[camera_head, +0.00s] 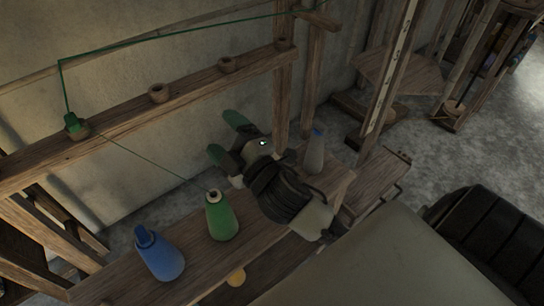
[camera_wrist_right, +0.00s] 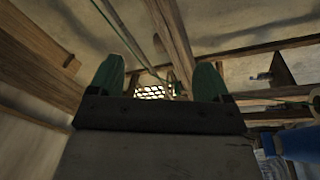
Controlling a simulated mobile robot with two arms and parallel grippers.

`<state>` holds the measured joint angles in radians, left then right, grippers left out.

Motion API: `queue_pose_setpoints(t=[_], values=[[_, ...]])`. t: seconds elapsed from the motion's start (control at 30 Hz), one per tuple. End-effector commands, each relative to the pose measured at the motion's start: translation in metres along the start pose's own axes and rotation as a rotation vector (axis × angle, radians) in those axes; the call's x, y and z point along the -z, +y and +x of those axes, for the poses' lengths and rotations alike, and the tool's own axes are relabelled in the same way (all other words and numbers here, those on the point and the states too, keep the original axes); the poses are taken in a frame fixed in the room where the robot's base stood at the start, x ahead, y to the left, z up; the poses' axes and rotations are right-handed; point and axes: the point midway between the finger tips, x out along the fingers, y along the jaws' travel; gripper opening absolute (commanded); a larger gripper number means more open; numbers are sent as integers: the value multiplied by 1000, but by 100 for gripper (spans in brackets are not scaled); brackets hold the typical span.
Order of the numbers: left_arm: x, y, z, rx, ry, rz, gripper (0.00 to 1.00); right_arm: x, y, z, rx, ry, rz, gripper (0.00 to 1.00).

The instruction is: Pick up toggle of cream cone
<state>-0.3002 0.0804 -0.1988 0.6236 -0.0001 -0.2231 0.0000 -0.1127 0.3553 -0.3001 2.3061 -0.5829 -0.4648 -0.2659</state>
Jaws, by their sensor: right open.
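A pale grey-cream cone (camera_head: 314,156) stands on the wooden shelf just right of my right gripper, partly hidden by it. A small bluish toggle (camera_head: 317,133) shows at its top. My right gripper (camera_head: 226,136) is open and empty, with its two green fingertips apart. It points up and left, away from the cone, above the shelf and near the wall. In the right wrist view, the fingertips (camera_wrist_right: 158,82) are apart with only background beams and thread between them. The cream cone cannot be made out there. My left gripper is not in view.
A green cone (camera_head: 222,218) and a blue cone (camera_head: 160,255) stand on the shelf (camera_head: 125,288) to the left. A green toggle (camera_head: 74,124) sits in a ring on the upper rail (camera_head: 115,124), with green thread running from it. A wooden post (camera_head: 284,95) rises behind my gripper.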

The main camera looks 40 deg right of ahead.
Motion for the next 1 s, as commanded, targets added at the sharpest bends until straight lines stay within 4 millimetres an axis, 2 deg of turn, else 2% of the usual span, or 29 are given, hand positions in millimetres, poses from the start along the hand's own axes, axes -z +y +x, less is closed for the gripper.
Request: queue_pose_setpoints(t=[0.03,0.1,0.2,0.33,0.4,0.47,0.57,0.67,0.7,0.77,0.8,0.93,0.97,1.0], values=[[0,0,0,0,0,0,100,21,13,10,-62,128,-108,79],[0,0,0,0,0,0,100,51,25,17,-144,310,-270,79],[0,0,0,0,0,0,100,91,32,18,-246,566,-510,79],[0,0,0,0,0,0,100,128,22,7,-344,897,-834,79],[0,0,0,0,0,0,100,137,10,0,-376,1074,-1012,79],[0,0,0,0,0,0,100,138,-2,-6,-388,1224,-1165,79],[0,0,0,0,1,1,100,125,-22,-14,-373,1472,-1416,79],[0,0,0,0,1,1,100,96,-37,-17,-303,1718,-1654,79],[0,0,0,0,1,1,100,80,-40,-16,-255,1814,-1745,79],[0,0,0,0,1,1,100,53,-40,-15,-163,1956,-1870,79],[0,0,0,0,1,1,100,34,-37,-13,-86,2047,-1945,79],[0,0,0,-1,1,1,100,-26,-12,-8,222,2299,-2114,79],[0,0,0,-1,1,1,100,-38,-4,-8,-290,-2280,2079,79],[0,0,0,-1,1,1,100,-52,6,-7,-369,-2241,2017,79]])
